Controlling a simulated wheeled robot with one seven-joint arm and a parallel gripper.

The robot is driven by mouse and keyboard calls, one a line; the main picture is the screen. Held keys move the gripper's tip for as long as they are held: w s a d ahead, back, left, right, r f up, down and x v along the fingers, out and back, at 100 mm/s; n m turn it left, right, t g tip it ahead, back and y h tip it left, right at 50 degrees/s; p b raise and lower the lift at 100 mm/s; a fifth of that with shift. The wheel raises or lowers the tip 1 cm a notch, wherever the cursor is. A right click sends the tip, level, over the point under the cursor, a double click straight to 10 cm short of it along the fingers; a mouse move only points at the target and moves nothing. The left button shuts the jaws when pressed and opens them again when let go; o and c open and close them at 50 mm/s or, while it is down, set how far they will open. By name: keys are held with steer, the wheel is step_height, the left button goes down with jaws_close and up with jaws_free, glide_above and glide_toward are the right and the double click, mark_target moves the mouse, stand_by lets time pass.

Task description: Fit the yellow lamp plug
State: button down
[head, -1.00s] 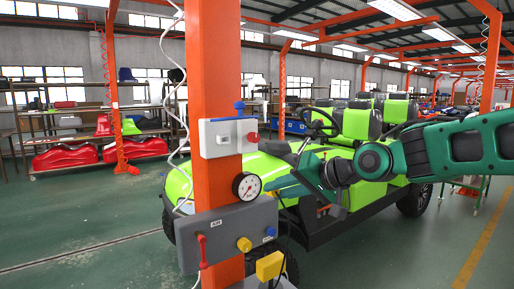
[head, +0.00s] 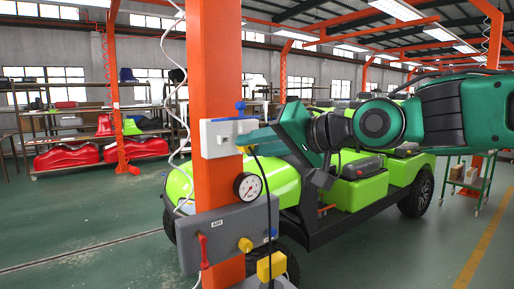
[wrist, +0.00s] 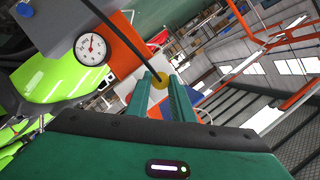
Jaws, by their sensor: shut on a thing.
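My gripper (head: 248,142) is in front of the right part of the grey-white upper box (head: 216,137) on the orange post. In the wrist view its green fingers (wrist: 160,88) are shut on a small round yellow piece, which I take as the yellow lamp plug (wrist: 160,80). A black cable (wrist: 118,38) runs to the plug. In the head view the cable (head: 272,195) hangs from the gripper towards a yellow block (head: 270,266) low on the post. The fingers hide part of the box front; I cannot tell whether the plug touches the box.
A pressure gauge (head: 247,186) sits just below the gripper. The grey lower box (head: 222,232) carries a red lever (head: 202,250) and a yellow knob (head: 245,244). A green cart (head: 365,185) stands behind the post. The floor to the left (head: 90,215) is clear.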

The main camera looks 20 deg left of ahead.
steer(key=shift+w, duration=0.1)
steer(key=shift+w+a, duration=0.7)
steer(key=shift+a, duration=0.15)
steer(key=shift+w+a, duration=0.65)
steer(key=shift+a, duration=0.2)
steer(key=shift+w+a, duration=0.9)
steer(key=shift+a, duration=0.15)
steer(key=c, duration=1.5)
jaws_free()
steer(key=shift+o, duration=0.2)
